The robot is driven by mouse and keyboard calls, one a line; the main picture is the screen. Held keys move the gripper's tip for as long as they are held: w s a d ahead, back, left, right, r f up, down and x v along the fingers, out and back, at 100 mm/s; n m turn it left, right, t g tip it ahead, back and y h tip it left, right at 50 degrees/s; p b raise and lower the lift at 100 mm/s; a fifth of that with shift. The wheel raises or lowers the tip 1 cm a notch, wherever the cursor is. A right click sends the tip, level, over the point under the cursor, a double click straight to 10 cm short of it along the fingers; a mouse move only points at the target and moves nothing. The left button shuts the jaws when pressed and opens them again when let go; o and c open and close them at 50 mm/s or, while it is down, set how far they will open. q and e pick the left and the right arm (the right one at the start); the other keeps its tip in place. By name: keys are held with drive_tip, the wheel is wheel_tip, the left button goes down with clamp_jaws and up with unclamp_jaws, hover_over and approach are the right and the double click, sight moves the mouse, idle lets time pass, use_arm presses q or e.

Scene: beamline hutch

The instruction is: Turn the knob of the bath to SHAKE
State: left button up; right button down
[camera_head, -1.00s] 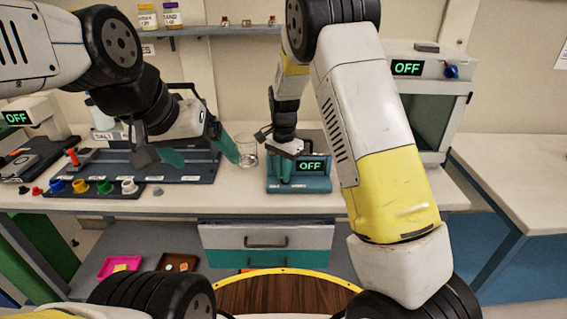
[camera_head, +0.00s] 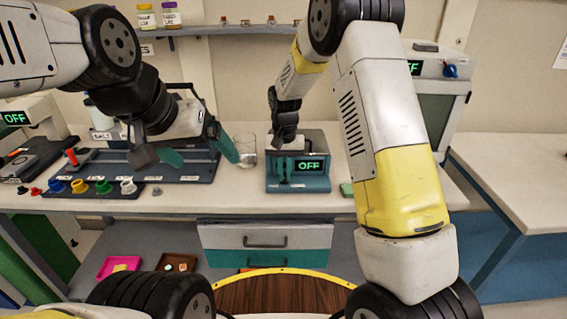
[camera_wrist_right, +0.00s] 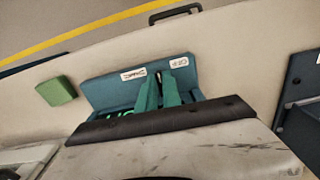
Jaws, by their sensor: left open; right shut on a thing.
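The bath (camera_head: 309,184) is a teal and grey box on the bench, with a green OFF display (camera_head: 310,166) on its front. My right gripper (camera_head: 284,176) points down at the left part of the bath front, left of the display. In the right wrist view its teal fingers (camera_wrist_right: 160,88) are close together at the bath's front panel (camera_wrist_right: 102,92), by two small white labels too small to read surely. The knob is hidden by the fingers, so its setting cannot be seen. My left gripper (camera_head: 205,155) is open and empty over the bench, left of the bath.
A glass beaker (camera_head: 246,152) stands just left of the bath, near my left gripper. A green block (camera_head: 347,189) lies right of the bath. Coloured knobs (camera_head: 104,187) sit on a rack at left. A cabinet with a blue knob (camera_head: 450,71) also reads OFF.

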drive_tip(key=n, duration=0.4)
drive_tip(key=shift+w+d+n, duration=0.1)
drive_tip(key=shift+d+n, duration=0.05)
drive_tip(key=shift+n, duration=0.15)
drive_tip(key=shift+w+d+n, duration=0.1)
drive_tip(key=shift+n, duration=1.7)
drive_tip(key=c, duration=1.5)
unclamp_jaws()
drive_tip(key=shift+r, duration=0.1)
wheel_tip(320, 180, up, 8)
drive_tip(key=shift+f, duration=0.15)
